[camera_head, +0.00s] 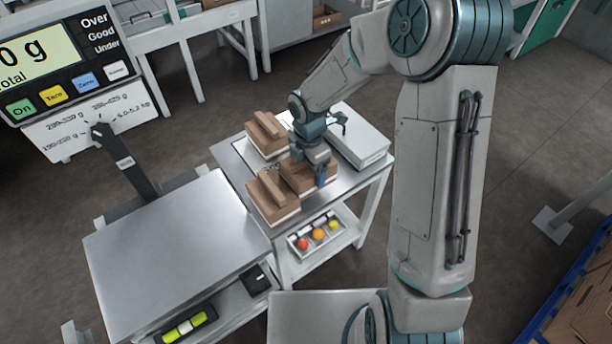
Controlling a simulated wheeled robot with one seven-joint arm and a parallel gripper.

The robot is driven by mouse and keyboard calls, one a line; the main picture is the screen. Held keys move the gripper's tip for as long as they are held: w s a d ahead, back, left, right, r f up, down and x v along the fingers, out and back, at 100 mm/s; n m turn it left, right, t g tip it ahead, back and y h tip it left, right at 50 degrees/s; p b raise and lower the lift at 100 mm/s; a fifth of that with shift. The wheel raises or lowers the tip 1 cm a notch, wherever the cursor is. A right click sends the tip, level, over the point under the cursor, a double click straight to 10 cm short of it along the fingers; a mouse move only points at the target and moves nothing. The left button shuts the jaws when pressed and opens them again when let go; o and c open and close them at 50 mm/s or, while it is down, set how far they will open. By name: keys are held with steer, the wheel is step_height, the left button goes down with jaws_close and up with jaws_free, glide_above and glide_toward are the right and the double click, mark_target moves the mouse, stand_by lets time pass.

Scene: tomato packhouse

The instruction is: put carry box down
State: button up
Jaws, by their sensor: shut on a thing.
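Several brown cardboard carry boxes with raised handles stand close together on a small metal side table (376,176). One carry box (304,181) is under my gripper (310,165), which is shut on its top handle. My gripper and wrist hide much of that handle. A second carry box (266,136) stands behind it to the left, and a third carry box (273,200) stands in front of it to the left. The held box looks upright. I cannot tell whether it rests on the table or hangs just above it.
A white flat box (360,142) lies at the table's right. A tray with small coloured balls (318,235) sits on the shelf below. Left is a weighing scale's steel platform (175,245) and its display (60,60). A blue-edged crate (575,300) stands at lower right.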

steer(key=shift+w+a+f, duration=0.3)
steer(key=shift+a+f, duration=0.05)
steer(key=shift+a, duration=0.05)
step_height(320, 180, down, 4)
steer(key=o, duration=1.1)
steer(key=shift+c, duration=0.2)
steer(key=shift+r, duration=0.15)
step_height(320, 180, up, 12)
steer(key=shift+p, duration=0.5)
steer(key=s+d+r+m+t, duration=0.1)
steer(key=s+d+r+m, duration=0.5)
steer(key=s+m, duration=0.3)
steer(key=s+d+r+m+t, duration=0.1)
steer(key=s+d+r+m, duration=0.5)
steer(key=m, duration=1)
steer(key=shift+s+d+t, duration=0.3)
steer(key=shift+s+d, duration=0.6)
steer(key=shift+s, duration=0.95)
